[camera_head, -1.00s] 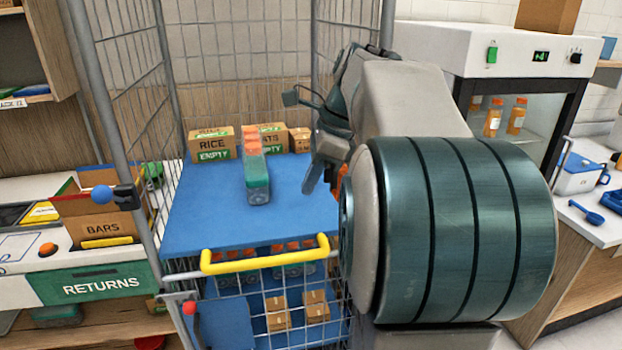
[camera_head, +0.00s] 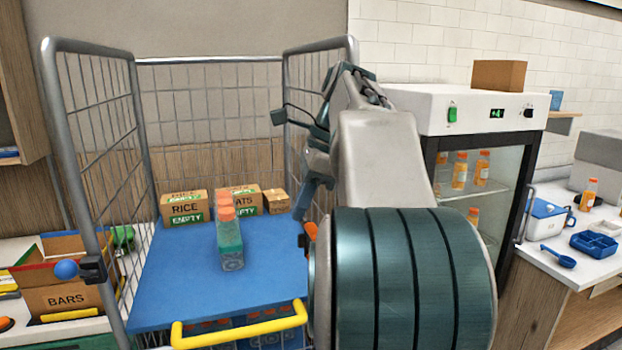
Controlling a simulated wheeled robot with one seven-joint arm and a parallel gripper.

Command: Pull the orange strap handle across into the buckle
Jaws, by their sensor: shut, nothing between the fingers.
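The orange strap handle (camera_head: 311,231) shows only as a small orange piece at the right side of the roll cage, mostly hidden behind my arm. My gripper (camera_head: 301,210) is shut and empty. Its tip is just above and left of the orange piece in the picture; I cannot tell whether they touch. A black buckle-like fitting (camera_head: 93,269) with a blue ball (camera_head: 66,269) sits on the cage's left front post. The strap itself is hidden.
The cage's blue shelf (camera_head: 170,290) carries a row of orange-capped bottles (camera_head: 229,240) and cardboard boxes (camera_head: 186,208). A yellow bar (camera_head: 240,328) crosses the cage front. A fridge (camera_head: 470,110) and a counter stand to the right.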

